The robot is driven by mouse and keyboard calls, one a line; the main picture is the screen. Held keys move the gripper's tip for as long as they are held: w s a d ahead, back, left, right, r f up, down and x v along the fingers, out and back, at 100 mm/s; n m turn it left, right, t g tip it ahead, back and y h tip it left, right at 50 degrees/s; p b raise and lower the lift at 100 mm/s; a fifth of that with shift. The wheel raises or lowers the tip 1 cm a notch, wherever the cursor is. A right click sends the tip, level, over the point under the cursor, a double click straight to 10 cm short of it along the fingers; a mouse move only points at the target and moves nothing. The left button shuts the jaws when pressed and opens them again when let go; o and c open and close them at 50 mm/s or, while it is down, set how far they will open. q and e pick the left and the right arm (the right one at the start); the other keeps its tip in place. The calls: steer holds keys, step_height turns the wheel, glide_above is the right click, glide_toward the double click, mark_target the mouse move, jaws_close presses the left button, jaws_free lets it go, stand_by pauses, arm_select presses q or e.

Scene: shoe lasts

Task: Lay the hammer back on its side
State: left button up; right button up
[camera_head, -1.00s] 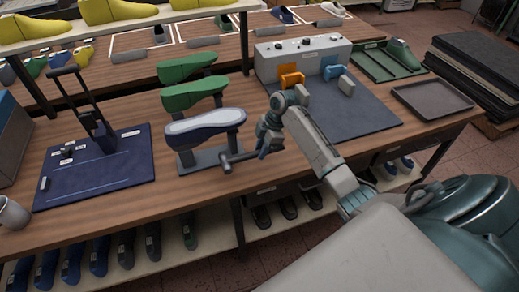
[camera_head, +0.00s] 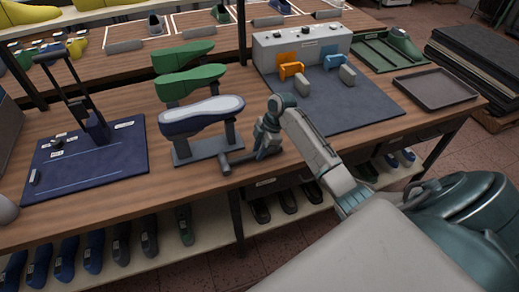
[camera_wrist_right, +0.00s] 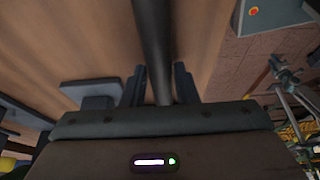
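The hammer (camera_head: 239,159) is at the front edge of the workbench, just in front of the grey stand that holds a blue shoe last. Its short, dark head (camera_head: 225,164) points left and its handle runs right into my right gripper (camera_head: 262,153). In the right wrist view, the dark round handle (camera_wrist_right: 154,45) lies between the two fingers of my right gripper (camera_wrist_right: 162,85), which are shut on it. The hammer is low over the wood; I cannot tell if its head touches the bench. My left gripper is not in view.
The blue shoe last (camera_head: 202,116) stands close behind the hammer, with green lasts (camera_head: 190,82) behind it. A dark blue mat (camera_head: 85,165) lies left. A blue-grey mat (camera_head: 345,105) and grey tray (camera_head: 436,88) lie right. Bare wood shows left of the hammer.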

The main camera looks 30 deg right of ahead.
steer(key=o, duration=0.4)
steer(key=shift+o, duration=0.2)
steer(key=b+v, duration=0.2)
steer(key=v, duration=0.7)
steer(key=shift+d+r+b, duration=0.15)
steer(key=shift+r+b, duration=0.1)
steer(key=shift+b, duration=0.15)
steer(key=shift+d+r, duration=0.15)
steer(key=shift+r, duration=0.45)
steer(key=shift+s+f, duration=0.1)
steer(key=shift+s, duration=0.05)
